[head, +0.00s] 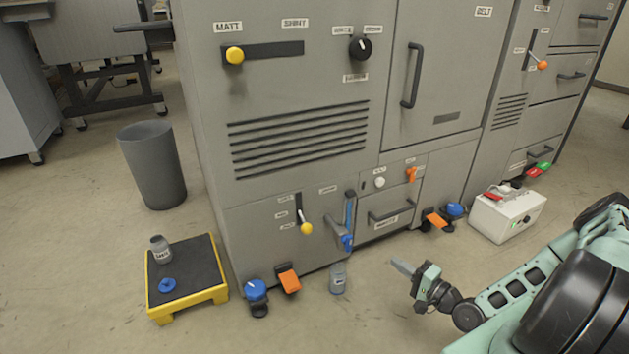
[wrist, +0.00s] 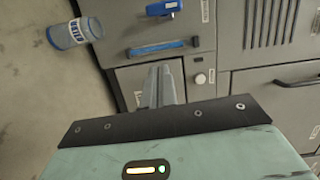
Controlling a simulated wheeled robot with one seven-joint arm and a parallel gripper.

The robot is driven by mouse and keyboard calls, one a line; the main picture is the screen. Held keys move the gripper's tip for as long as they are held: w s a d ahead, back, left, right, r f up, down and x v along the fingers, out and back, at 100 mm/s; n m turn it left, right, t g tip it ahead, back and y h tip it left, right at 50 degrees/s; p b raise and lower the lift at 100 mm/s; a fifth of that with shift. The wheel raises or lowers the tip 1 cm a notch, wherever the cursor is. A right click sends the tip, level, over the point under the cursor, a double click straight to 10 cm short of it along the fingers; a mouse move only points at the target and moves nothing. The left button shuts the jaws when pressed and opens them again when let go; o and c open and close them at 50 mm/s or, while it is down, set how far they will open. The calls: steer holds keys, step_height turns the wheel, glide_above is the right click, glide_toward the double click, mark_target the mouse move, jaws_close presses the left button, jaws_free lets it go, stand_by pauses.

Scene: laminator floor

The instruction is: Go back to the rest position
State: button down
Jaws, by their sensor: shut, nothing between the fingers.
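My gripper (head: 403,267) is at the end of my arm in the head view, low in front of the grey machine (head: 290,110). Its fingers are closed together with nothing between them, and they also show in the wrist view (wrist: 163,84). The fingertips are apart from the machine, at the right of the labelled jar (head: 338,279) on the floor. That jar shows at the upper left of the wrist view (wrist: 75,33). A tap with a blue handle (head: 347,243) is above the jar.
A yellow-edged step (head: 218,294) at the left holds another jar (head: 160,250) and a blue lid (head: 167,285). Blue and orange pedals (head: 288,280) stand along the machine's base. A white box (head: 506,214) is at the right. A bin (head: 152,166) stands at the left.

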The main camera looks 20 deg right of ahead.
steer(key=w+a+r+n+g+y+p, duration=0.1)
steer(key=w+a+r+n+g+p, duration=0.2)
steer(key=w+a+r+n+g, duration=0.5)
steer(key=s+a+r+n+g+h+p, duration=0.25)
steer(key=a+r+n+g, duration=0.3)
steer(key=a+r, duration=0.4)
steer(key=s+a+r+n+g+h+p, duration=0.1)
steer(key=s+a+r+n, duration=0.2)
steer(key=s+a+r, duration=0.35)
steer(key=s+a+r+n+g+h+p, duration=0.1)
steer(key=s+a+r+n+g, duration=0.15)
steer(key=s+r, duration=0.75)
steer(key=s+a+r+n+h+p, duration=0.1)
steer(key=s+a+r+n, duration=0.2)
steer(key=s+a+r, duration=0.55)
step_height(320, 180, up, 35)
steer(key=s+d+p, duration=0.1)
steer(key=d+p, duration=0.1)
steer(key=p, duration=3.5)
steer(key=shift+s+d+p, duration=0.35)
steer(key=shift+s+d, duration=0.05)
